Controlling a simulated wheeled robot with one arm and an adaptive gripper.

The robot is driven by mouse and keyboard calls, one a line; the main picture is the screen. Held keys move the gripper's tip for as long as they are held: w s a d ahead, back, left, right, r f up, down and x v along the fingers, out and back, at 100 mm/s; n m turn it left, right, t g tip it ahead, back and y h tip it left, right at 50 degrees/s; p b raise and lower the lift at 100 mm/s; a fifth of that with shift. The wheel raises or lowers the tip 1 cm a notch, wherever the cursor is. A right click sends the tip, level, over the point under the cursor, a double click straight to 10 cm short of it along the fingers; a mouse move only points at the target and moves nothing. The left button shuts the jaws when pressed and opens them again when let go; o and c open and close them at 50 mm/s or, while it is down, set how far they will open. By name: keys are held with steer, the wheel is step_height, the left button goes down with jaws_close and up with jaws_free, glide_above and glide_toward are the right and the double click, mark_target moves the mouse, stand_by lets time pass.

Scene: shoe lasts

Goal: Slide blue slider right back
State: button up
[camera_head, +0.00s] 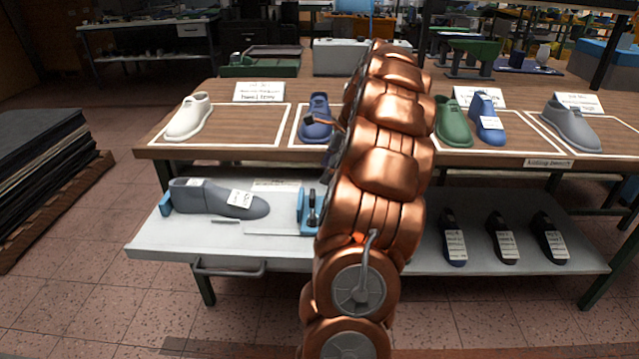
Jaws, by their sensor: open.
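The blue slider (307,213) stands on the light grey lower shelf, just left of my arm, with a dark upright lever on it. My arm may cover its right side. A blue end stop (165,204) is at the left. A dark grey shoe last (215,198) with a white label lies between them, its toe pointing right, apart from the slider. My copper arm crosses the middle of the view. My gripper (336,128) shows only in a small part beside the arm, in front of the blue shoe on the upper table; it is open and most of it is hidden.
The wooden table (215,152) above carries a white shoe (189,117), a blue shoe (316,117), a green shoe (452,122) and a grey shoe (571,125). Three dark lasts (502,238) lie at the right of the lower level. A handle (229,270) sticks out in front.

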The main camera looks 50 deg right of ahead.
steer(key=shift+v, duration=1.5)
steer(key=a+n+g, duration=0.4)
steer(key=a+n, duration=1.1)
steer(key=a, duration=1.6)
steer(key=s+a+f+n+g+h, duration=0.1)
steer(key=s+a+f+n, duration=0.3)
steer(key=s+a+n, duration=0.5)
steer(key=s+a+f+n+g+h, duration=0.2)
steer(key=s+a+f+n, duration=0.25)
steer(key=s, duration=0.75)
step_height(320, 180, up, 16)
steer(key=w+t+p, duration=0.1)
steer(key=p, duration=1.3)
